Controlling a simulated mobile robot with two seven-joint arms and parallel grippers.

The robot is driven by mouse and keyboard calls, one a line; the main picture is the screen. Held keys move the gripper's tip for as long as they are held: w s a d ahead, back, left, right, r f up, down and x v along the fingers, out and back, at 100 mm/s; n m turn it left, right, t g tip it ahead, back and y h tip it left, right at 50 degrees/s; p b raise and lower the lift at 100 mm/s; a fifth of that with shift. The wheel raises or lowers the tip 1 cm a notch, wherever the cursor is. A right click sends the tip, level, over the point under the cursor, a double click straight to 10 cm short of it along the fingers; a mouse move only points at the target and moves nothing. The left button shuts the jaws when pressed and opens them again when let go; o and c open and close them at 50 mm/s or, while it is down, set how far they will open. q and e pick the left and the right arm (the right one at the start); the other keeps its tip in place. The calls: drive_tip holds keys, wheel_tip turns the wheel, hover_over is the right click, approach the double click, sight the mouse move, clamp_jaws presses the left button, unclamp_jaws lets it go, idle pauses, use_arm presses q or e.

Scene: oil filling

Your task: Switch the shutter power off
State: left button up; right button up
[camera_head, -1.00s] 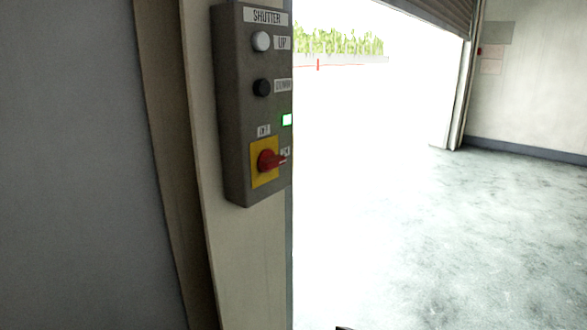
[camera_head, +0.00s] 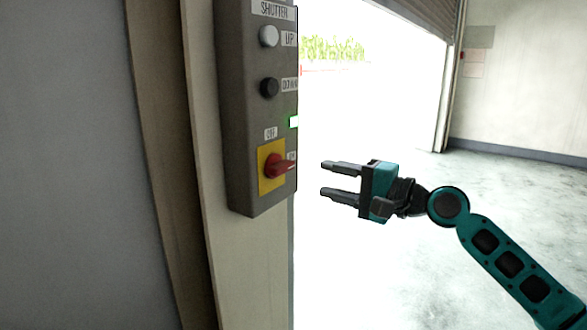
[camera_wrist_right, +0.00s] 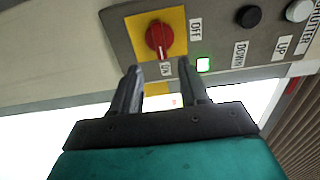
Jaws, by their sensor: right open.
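The grey shutter control box (camera_head: 237,130) is on the post at the left of the doorway. Its red rotary switch (camera_head: 277,166) sits on a yellow plate (camera_head: 264,187), with the handle pointing right to the ON label and OFF above. A green light (camera_head: 294,122) is lit. My right gripper (camera_head: 324,179) is open and empty, a little to the right of the switch and apart from it. In the right wrist view the red switch (camera_wrist_right: 159,38) is beyond the open fingers (camera_wrist_right: 164,78). My left gripper is not in view.
A white UP button (camera_head: 268,36) and a black DOWN button (camera_head: 269,87) are above the switch on the box. The shutter (camera_head: 425,12) is raised over the bright doorway. The floor (camera_head: 500,185) to the right is clear.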

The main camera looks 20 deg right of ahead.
sight(287, 170)
drive_tip(key=x, duration=0.9)
drive_tip(key=shift+w+a+p, duration=0.2)
drive_tip(key=shift+w+p, duration=0.05)
drive_tip(key=shift+p, duration=0.05)
drive_tip(key=shift+f, duration=0.1)
clamp_jaws()
